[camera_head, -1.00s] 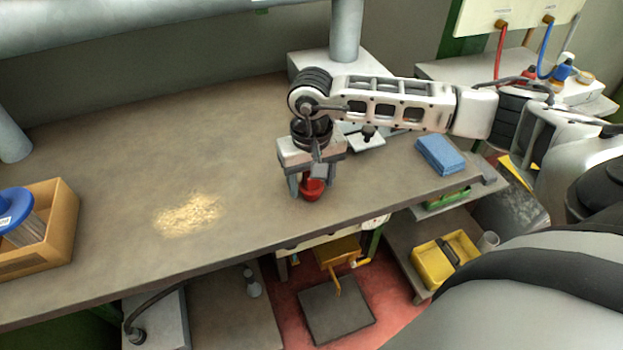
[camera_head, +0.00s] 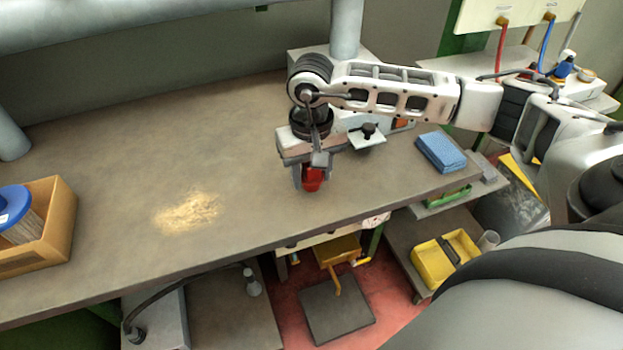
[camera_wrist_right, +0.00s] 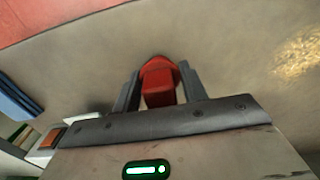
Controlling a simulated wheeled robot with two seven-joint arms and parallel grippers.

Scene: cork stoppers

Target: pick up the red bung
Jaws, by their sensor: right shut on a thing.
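The red bung (camera_head: 312,179) is between the fingers of my right gripper (camera_head: 311,182), over the workbench (camera_head: 120,140) near its front edge. In the right wrist view the bung (camera_wrist_right: 159,84) sits between the two grey fingers, which are shut on its sides. The gripper points down, and the fingers hide part of the bung in the head view. Whether the bung is clear of the bench top is hard to tell. My left gripper is not in view.
A blue folded cloth (camera_head: 441,152) lies to the right on the bench. A cardboard box (camera_head: 62,225) with a blue-topped spool stands at the left. Pale sawdust (camera_head: 188,212) is spread mid-bench. A grey post (camera_head: 346,30) stands behind my arm.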

